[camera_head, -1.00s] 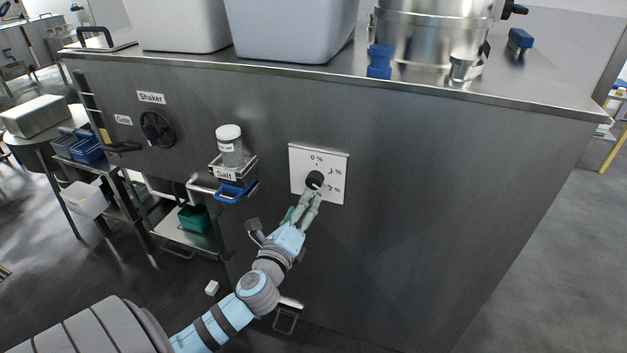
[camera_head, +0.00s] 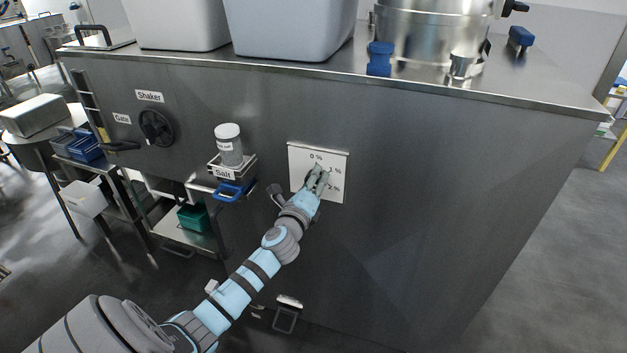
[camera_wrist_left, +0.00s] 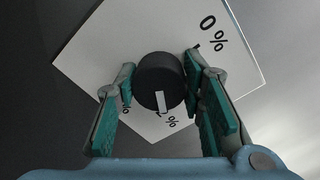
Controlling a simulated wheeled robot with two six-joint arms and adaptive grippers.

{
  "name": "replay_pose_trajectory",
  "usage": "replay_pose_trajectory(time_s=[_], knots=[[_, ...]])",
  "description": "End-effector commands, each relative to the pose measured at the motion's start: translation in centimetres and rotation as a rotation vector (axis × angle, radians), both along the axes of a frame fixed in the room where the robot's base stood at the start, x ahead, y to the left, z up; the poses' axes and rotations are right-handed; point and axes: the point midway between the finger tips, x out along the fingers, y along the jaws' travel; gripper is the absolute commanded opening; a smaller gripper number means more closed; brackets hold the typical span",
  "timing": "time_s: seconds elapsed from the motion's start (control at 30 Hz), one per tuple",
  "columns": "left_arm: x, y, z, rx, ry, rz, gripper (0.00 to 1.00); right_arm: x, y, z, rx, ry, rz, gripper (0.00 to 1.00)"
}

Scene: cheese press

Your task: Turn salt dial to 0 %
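The salt dial is a black round knob (camera_wrist_left: 160,80) on a white plate (camera_head: 336,158) on the steel cabinet front. In the left wrist view its white pointer mark points down toward a partly hidden percent label, away from the "0 %" label (camera_wrist_left: 213,33) at upper right. My left gripper (camera_head: 318,176) is in front of the plate and hides most of the knob in the head view. In the left wrist view its green-padded fingers (camera_wrist_left: 160,72) are spread on both sides of the knob, very close to it; contact cannot be told. My right gripper is out of view.
A salt jar (camera_head: 229,146) stands on a small shelf with a blue handle (camera_head: 233,190), left of the plate. Further left is the black shaker knob (camera_head: 156,127). Grey bins (camera_head: 293,30) stand on the cabinet top. The cabinet front right of the plate is bare.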

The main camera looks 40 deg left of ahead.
Motion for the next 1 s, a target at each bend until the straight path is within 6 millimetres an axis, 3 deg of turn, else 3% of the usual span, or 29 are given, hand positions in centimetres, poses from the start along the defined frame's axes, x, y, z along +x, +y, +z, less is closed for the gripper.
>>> replay_pose_trajectory(time_s=[0.07, 0.47, 1.0], knots=[[-0.01, 0.01, -0.03, 0.0, 0.001, 0.001, 0.08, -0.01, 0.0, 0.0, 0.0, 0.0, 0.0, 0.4], [-0.03, 0.0, -0.06, -0.062, -0.022, 0.0, 0.08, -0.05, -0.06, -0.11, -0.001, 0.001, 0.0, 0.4], [-0.05, 0.04, -0.16, -0.473, -0.164, 0.0, 0.08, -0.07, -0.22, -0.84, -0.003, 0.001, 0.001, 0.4]])
